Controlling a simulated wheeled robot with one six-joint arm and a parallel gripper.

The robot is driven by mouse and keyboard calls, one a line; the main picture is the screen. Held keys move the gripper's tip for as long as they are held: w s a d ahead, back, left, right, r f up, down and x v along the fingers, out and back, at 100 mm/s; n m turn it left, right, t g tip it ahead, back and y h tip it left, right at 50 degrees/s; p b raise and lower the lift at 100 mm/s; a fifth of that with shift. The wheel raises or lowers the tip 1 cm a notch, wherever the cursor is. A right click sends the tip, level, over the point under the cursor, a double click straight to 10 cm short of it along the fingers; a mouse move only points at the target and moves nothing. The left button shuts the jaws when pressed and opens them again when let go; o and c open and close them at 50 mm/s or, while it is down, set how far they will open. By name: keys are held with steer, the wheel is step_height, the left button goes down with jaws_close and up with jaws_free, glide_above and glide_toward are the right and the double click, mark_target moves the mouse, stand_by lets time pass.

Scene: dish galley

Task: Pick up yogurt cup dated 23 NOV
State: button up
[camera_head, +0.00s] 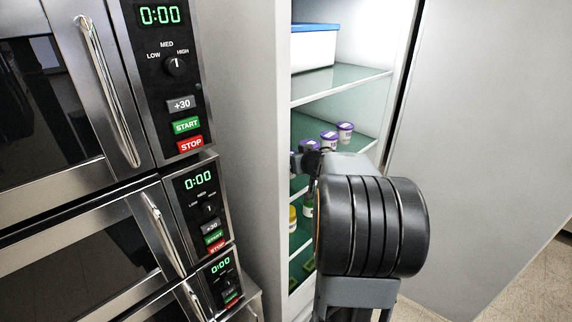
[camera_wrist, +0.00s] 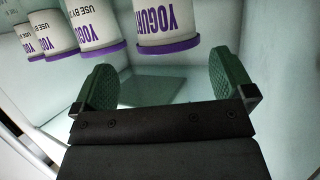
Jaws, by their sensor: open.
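Several white yogurt cups with purple rims stand in a row on a fridge shelf. In the wrist view they appear upside down. One yogurt cup (camera_wrist: 167,22) is ahead of my gripper, roughly between its fingers. Another cup (camera_wrist: 97,27) is to its left, with more cups (camera_wrist: 52,35) beyond. Some print "USE BY", but no date can be read, so I cannot tell which is 23 NOV. In the head view, small cups (camera_head: 345,131) show above my arm. My gripper (camera_wrist: 163,88) is open and empty, with green pads apart. In the head view my arm hides most of it.
The fridge is open, its door (camera_head: 475,130) to the right. A blue-lidded white container (camera_head: 314,48) sits on the shelf above (camera_head: 340,85). Stacked microwaves (camera_head: 75,150) stand at left. A yellow item (camera_head: 292,218) and a green one are on a lower shelf.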

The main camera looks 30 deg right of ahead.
steer(key=x, duration=0.3)
steer(key=a+b+x, duration=0.1)
steer(key=x, duration=0.1)
steer(key=shift+w, duration=0.3)
steer(key=shift+w+d+f, duration=0.1)
steer(key=shift+w+f, duration=0.05)
steer(key=shift+w, duration=0.2)
steer(key=shift+c, duration=0.3)
steer(key=c, duration=0.7)
steer(key=shift+c, duration=0.7)
